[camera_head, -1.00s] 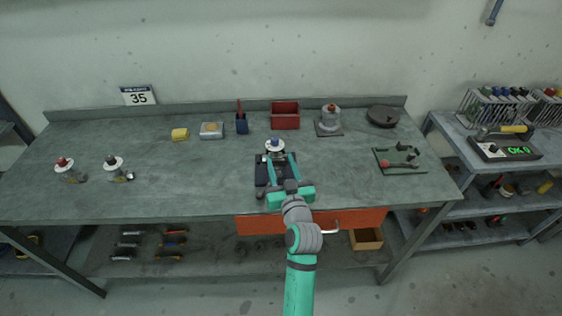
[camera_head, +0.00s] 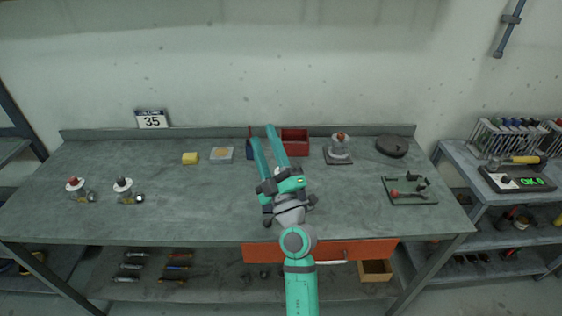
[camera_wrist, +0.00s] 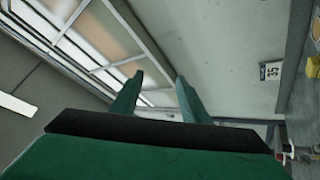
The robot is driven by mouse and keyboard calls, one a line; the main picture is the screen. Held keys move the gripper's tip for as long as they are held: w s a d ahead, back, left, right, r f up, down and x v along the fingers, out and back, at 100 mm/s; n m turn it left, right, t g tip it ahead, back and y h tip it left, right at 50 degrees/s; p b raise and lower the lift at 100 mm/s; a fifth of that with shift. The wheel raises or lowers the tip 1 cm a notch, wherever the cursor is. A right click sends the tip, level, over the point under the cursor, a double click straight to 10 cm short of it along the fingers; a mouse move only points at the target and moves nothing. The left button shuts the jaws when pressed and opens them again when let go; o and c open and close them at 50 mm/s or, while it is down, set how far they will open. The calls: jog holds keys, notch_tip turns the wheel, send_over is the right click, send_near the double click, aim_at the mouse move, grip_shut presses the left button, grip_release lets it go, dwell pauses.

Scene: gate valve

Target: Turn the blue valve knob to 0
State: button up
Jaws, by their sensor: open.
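My gripper (camera_head: 262,134) is open, its two long teal fingers raised and pointing up toward the wall over the middle of the bench. The blue valve knob is hidden behind my gripper and wrist in the head view; I cannot read its position. In the wrist view, the open fingers (camera_wrist: 159,78) have nothing between them. They point toward windows and wall, and no blue knob can be made out there.
On the bench (camera_head: 200,215) stand a red-knobbed valve (camera_head: 77,189), a dark-knobbed valve (camera_head: 124,190), a yellow block (camera_head: 190,158), a red bin (camera_head: 295,142), an orange-topped fitting (camera_head: 339,149) and a green tool board (camera_head: 409,191).

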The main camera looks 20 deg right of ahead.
notch_tip(320, 180, up, 4)
jog(key=d+n+t+h, duration=0.2)
jog(key=n, duration=0.6)
jog(key=d+f+n+g, duration=0.1)
jog(key=f+n+g, duration=0.1)
jog(key=f+n, duration=0.2)
jog(key=w+d+f+n+g+h, duration=0.1)
jog(key=f+n, duration=0.4)
jog(key=f, duration=0.6)
jog(key=w+d+f+n+g+h, duration=0.1)
jog(key=d+f+n+g, duration=0.2)
jog(key=f, duration=0.4)
jog(key=shift+w+d+f+n+g, duration=0.1)
jog(key=shift+f+n+g, duration=0.1)
jog(key=shift+n+g, duration=0.35)
jog(key=shift+w+d+f+n+g, duration=0.15)
jog(key=shift+n+g, duration=0.2)
jog(key=shift+g, duration=0.3)
jog(key=shift+w+d, duration=0.15)
jog(key=shift+w, duration=1.6)
jog(key=shift+w+d, duration=0.2)
jog(key=shift+w, duration=1.55)
jog(key=shift+w+d, duration=0.15)
jog(key=shift+w, duration=1.6)
jog(key=shift+s, duration=0.1)
jog(key=shift+d, duration=0.1)
grip_shut()
jog(key=shift+h, duration=0.4)
